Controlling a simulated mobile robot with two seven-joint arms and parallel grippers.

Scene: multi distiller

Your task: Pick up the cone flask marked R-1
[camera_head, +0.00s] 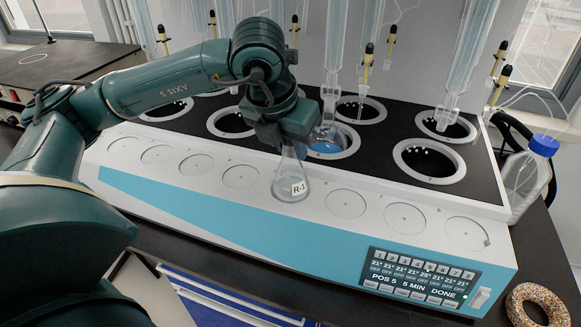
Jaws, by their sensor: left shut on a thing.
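The clear cone flask marked R-1 (292,178) is at the front ledge of the distiller (370,207). It looks upright, over or on one of the round marks there; I cannot tell whether its base touches the ledge. My left gripper (284,136) is above it and shut on its neck, which the gripper partly hides. My right gripper is not in view.
Glass tubes (460,55) rise from the heating wells (430,161) behind the flask. A bottle with a blue cap (544,145) stands at the right end. The control panel (419,277) reads "POS 5 5 MIN DONE". A sprinkled ring (522,301) lies at lower right.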

